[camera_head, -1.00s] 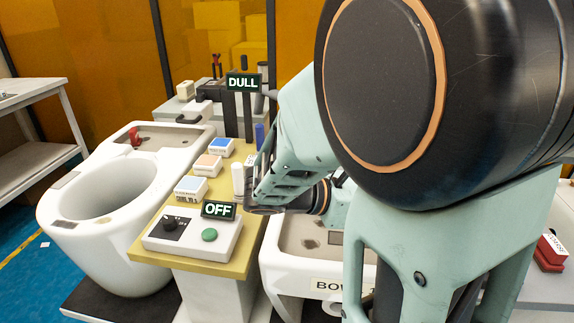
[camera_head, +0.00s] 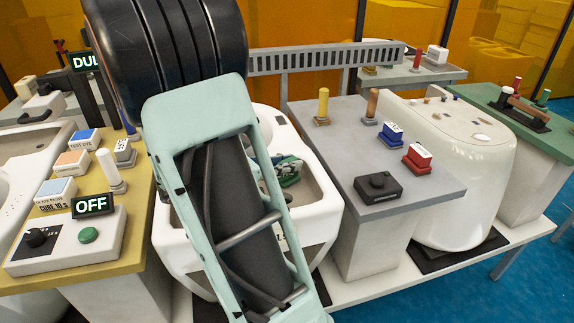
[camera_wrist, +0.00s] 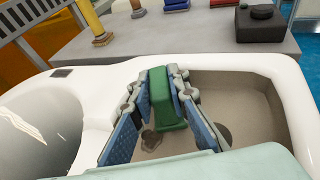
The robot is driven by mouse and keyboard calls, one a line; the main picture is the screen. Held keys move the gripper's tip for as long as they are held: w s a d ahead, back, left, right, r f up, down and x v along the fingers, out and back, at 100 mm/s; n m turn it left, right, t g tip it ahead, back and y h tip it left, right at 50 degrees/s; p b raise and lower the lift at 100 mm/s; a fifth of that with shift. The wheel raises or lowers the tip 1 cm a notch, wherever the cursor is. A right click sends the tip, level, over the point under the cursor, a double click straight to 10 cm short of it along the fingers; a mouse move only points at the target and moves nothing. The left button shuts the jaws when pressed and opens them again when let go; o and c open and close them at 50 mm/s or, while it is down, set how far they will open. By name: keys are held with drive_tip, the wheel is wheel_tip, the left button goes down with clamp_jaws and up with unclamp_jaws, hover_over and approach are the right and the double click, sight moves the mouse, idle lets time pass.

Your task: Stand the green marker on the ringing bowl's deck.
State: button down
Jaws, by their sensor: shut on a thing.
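My gripper (camera_wrist: 165,78) is shut on a green block-like marker (camera_wrist: 164,104) in the wrist view. They are over the stained, recessed deck (camera_wrist: 245,105) of a white bowl (camera_wrist: 110,78). Whether the marker touches the deck is unclear. In the head view, my gripper (camera_head: 288,170) is mostly hidden behind my arm, with a little green showing at it. The white bowl (camera_head: 325,222) stands between the yellow counter and the grey counter there. Its label is hidden, and I cannot tell which bowl is ringing.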

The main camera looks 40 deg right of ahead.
drive_tip(key=shift+f, duration=0.15)
drive_tip(key=c, duration=1.8)
unclamp_jaws()
drive_tip(key=shift+c, duration=0.2)
drive_tip(key=shift+a+r, duration=0.2)
drive_tip(key=shift+r, duration=0.15)
drive_tip(key=p+v, duration=0.2)
drive_tip(key=v, duration=0.9)
drive_tip(key=shift+a+r, duration=0.1)
drive_tip(key=shift+a, duration=0.15)
